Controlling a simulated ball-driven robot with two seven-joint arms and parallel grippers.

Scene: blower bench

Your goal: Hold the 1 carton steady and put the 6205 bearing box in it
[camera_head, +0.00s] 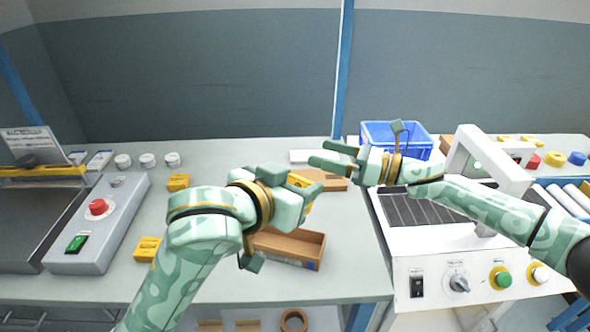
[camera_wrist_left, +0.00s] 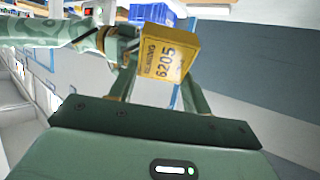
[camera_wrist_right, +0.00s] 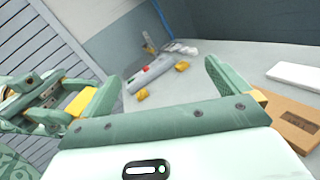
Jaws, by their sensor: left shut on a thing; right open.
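The yellow 6205 bearing box (camera_wrist_left: 166,54) is held in my left gripper (camera_head: 301,184), its printed number readable in the left wrist view. In the head view the fingers partly hide the box, above the bench. Another brown cardboard piece (camera_head: 327,181) lies farther back, and brown cardboard shows at right in the right wrist view (camera_wrist_right: 287,117). I cannot read a number on either. My right gripper (camera_head: 321,154) is open and empty above the back bench.
Yellow boxes (camera_head: 147,249) lie left of the carton, near a grey control box with a red button (camera_head: 97,206). A blue crate (camera_head: 397,136) stands at the back. A white machine (camera_head: 440,262) stands at right. Bench between the yellow boxes and carton is clear.

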